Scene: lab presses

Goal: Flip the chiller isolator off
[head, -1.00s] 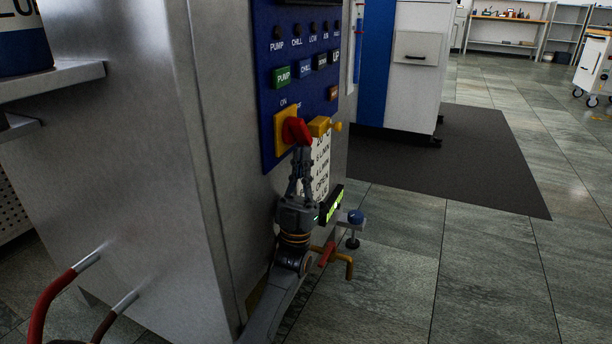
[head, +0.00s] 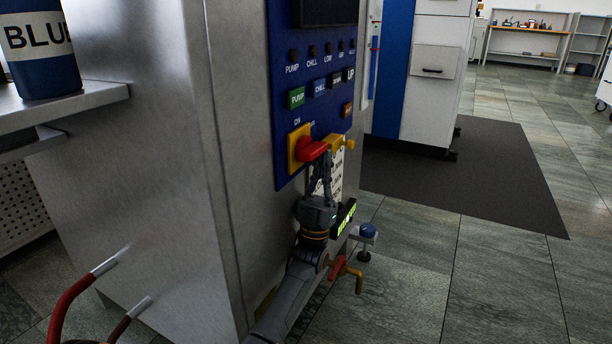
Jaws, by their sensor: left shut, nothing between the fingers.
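The chiller isolator is a red rotary handle (head: 311,150) on a yellow plate (head: 293,158), low on the blue control panel (head: 284,100) of a grey metal cabinet. An "ON" label sits above the plate. The red handle now points out to the right, roughly level. My left gripper (head: 322,172) is just below the handle with its fingers pointing up and shut, nothing between them. Its fingertips are close to the handle's underside; I cannot tell whether they touch. My right gripper is not in view.
A yellow lever (head: 338,143) sticks out right of the isolator. A blue container (head: 38,60) stands on a shelf at left. Floor on the right is clear.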

